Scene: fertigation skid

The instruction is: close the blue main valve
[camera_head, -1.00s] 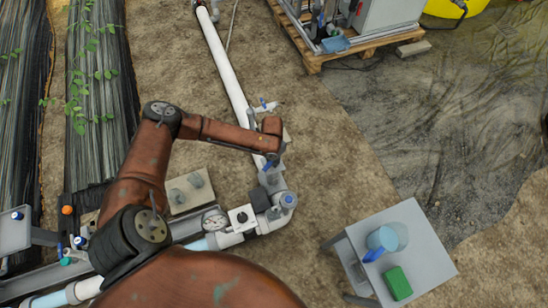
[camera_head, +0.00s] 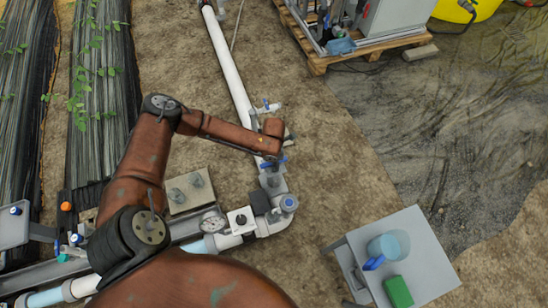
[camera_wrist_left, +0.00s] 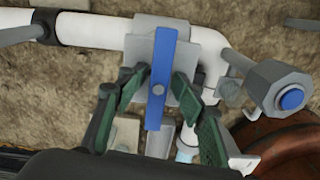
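The blue valve handle (camera_wrist_left: 160,75) stands upright in the left wrist view, on a grey valve body on the white pipe (camera_wrist_left: 95,30). It lies across the pipe. In the head view the handle (camera_head: 278,161) shows just below my left arm's end. My left gripper (camera_wrist_left: 158,92) has its green-padded fingers on either side of the handle. They are apart, with visible gaps to the handle. In the head view the left wrist hides most of the gripper (camera_head: 272,151). My right gripper is not in view.
A grey fitting with a blue centre (camera_wrist_left: 285,92) is close to the right of the gripper. A pressure gauge (camera_head: 212,222) and a blue-capped fitting (camera_head: 288,203) are nearby on the pipework. A grey table (camera_head: 425,255) carries a blue container (camera_head: 390,246) and a green block (camera_head: 398,291).

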